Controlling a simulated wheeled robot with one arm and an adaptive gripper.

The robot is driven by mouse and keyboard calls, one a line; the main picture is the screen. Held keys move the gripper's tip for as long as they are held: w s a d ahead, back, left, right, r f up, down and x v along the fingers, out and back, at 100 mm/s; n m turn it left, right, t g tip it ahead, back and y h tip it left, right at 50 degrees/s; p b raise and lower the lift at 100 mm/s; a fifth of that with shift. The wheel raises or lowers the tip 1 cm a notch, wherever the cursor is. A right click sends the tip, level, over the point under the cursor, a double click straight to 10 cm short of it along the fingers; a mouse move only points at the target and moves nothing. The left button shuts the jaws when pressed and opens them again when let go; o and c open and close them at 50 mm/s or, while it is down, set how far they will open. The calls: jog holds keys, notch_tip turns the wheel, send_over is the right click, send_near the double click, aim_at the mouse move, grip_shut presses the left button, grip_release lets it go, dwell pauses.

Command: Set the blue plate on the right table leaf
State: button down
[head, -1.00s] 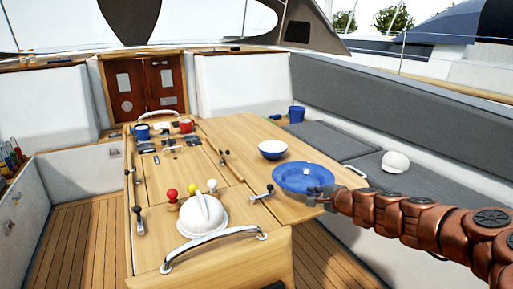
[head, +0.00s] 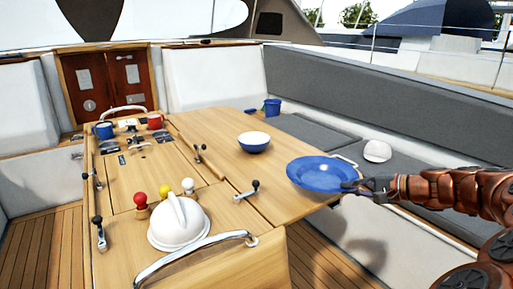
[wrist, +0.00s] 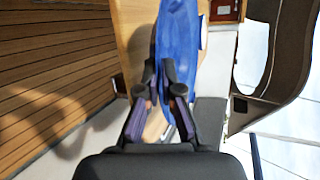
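The blue plate (head: 320,174) is at the right edge of the right table leaf (head: 226,168), with part of it beyond the edge. It looks roughly level; I cannot tell whether it touches the wood. My gripper (head: 360,186) comes from the right, with its fingers at the plate's near right rim. In the wrist view, the plate (wrist: 178,45) runs up from between the two fingertips of my gripper (wrist: 160,72), which appear closed on its rim.
A blue-and-white bowl (head: 254,142) stands on the leaf behind the plate. A black-knobbed handle (head: 248,190) lies left of the plate. A white dome (head: 180,225) and a metal rail (head: 195,250) are near left. A white cap (head: 377,150) and blue bucket (head: 271,108) are on the seat.

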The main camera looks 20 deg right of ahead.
aim_at(348, 176)
jog(key=w+p, duration=0.1)
jog(key=w, duration=0.4)
jog(key=w+f+p, duration=0.1)
jog(key=w, duration=0.4)
jog(key=w+p, duration=0.1)
jog(key=w, duration=0.4)
jog(key=shift+w+f, duration=0.2)
jog(key=shift+w, duration=0.15)
jog(key=shift+f+p, duration=0.65)
jog(key=shift+f, duration=1.15)
jog(key=c, duration=1.6)
grip_release()
jog(key=shift+s, duration=0.1)
jog(key=b+v, duration=0.2)
jog(key=v, duration=1)
jog(key=shift+a, duration=0.1)
